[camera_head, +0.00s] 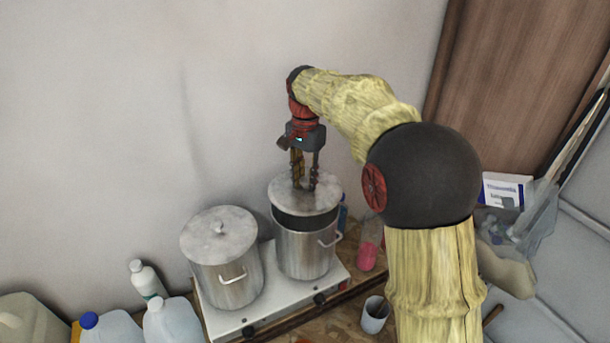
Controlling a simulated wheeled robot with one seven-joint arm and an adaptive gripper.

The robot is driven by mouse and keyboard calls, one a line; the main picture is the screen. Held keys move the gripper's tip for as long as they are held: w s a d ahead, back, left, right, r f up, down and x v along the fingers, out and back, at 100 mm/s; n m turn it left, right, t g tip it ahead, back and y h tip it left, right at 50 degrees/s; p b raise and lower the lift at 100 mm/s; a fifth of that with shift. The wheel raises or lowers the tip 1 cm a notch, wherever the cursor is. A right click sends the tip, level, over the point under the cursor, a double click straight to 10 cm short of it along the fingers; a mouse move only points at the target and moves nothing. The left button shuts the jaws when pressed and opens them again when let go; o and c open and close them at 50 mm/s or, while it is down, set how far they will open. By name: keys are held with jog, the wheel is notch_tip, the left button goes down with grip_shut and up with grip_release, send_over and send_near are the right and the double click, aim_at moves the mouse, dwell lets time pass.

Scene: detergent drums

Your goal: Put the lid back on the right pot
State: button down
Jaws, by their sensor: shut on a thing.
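The right pot (306,250) is a steel pot with a side handle, standing on the right of a white two-burner hot plate (240,320). Its lid (318,198) is a round grey metal disc just above the rim, shifted a little to the back. A dark gap shows between the lid and the front of the rim. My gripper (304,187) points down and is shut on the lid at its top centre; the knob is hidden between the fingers. I cannot tell whether the lid touches the back of the rim.
The left pot (228,279) stands close by with its own lid (219,234) on. A white bottle (146,280) and jugs (108,327) are at lower left. A pink container (368,250) and a grey cup (375,315) are at right. The wall is close behind.

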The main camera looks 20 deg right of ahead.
jog(key=shift+f+b, duration=1.85)
jog(key=shift+f, duration=1.05)
jog(key=shift+p, duration=0.3)
jog(key=shift+f, duration=0.15)
dwell(0.6)
jog(key=c, duration=1.5)
grip_release()
jog(key=shift+o, duration=0.2)
jog(key=o, duration=0.4)
jog(key=shift+o, duration=0.4)
